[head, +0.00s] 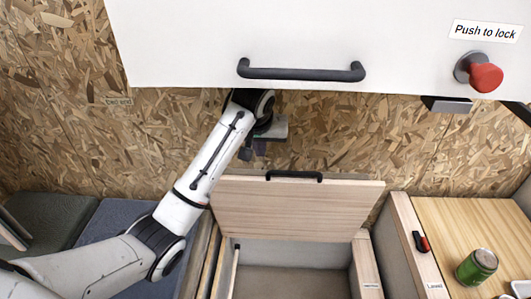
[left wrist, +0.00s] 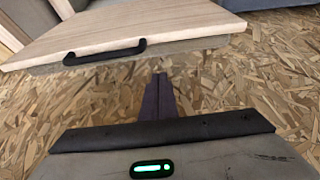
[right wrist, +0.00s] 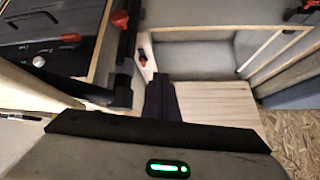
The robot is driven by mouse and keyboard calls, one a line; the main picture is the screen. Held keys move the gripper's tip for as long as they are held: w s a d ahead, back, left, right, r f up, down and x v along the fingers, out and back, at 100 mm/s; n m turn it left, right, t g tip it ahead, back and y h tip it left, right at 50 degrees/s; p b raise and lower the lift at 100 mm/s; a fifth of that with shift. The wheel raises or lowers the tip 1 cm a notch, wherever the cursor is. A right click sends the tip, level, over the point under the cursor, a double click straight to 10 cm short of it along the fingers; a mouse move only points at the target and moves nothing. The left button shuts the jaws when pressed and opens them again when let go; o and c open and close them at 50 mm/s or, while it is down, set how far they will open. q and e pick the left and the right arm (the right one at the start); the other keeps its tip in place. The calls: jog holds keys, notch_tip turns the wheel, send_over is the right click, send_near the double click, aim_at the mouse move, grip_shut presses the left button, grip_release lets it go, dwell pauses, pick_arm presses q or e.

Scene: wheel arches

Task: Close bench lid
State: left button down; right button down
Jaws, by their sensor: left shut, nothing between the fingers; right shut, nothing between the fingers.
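The bench lid (head: 296,208) is a pale wood panel, raised and tilted up at the wall side of the open bench compartment (head: 300,254). A black handle (head: 294,175) runs along its upper edge. My left gripper (head: 253,153) is shut and empty, above and left of the handle, between the lid and the wall. In the left wrist view, its fingers (left wrist: 158,98) are apart from the lid (left wrist: 130,24) and handle (left wrist: 104,53). My right gripper (right wrist: 160,97) is shut and empty; beyond its fingers the right wrist view shows the lid (right wrist: 220,102) and open compartment (right wrist: 190,62).
A white overhead cabinet (head: 300,35) with a black handle and a red knob (head: 485,77) hangs above. A wooden counter (head: 450,225) with a green can (head: 477,266) and red latch (head: 422,242) is at right. Blue cushions (head: 120,225) lie at left.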

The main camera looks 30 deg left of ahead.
aim_at(261, 169)
pick_arm(q)
jog(key=shift+w+a+f, duration=0.2)
jog(key=shift+f, duration=0.4)
jog(key=shift+a+f, duration=0.1)
jog(key=shift+f, duration=0.25)
jog(key=x, duration=0.5)
jog(key=shift+w+f, duration=0.1)
jog(key=shift+f, duration=0.15)
jog(key=shift+w+a+f, duration=0.15)
jog(key=shift+w+f, duration=0.05)
jog(key=shift+f, duration=0.2)
jog(key=shift+w+f, duration=0.1)
pick_arm(e)
jog(key=shift+s+r, duration=0.25)
jog(key=shift+r, duration=0.05)
jog(key=shift+w, duration=0.1)
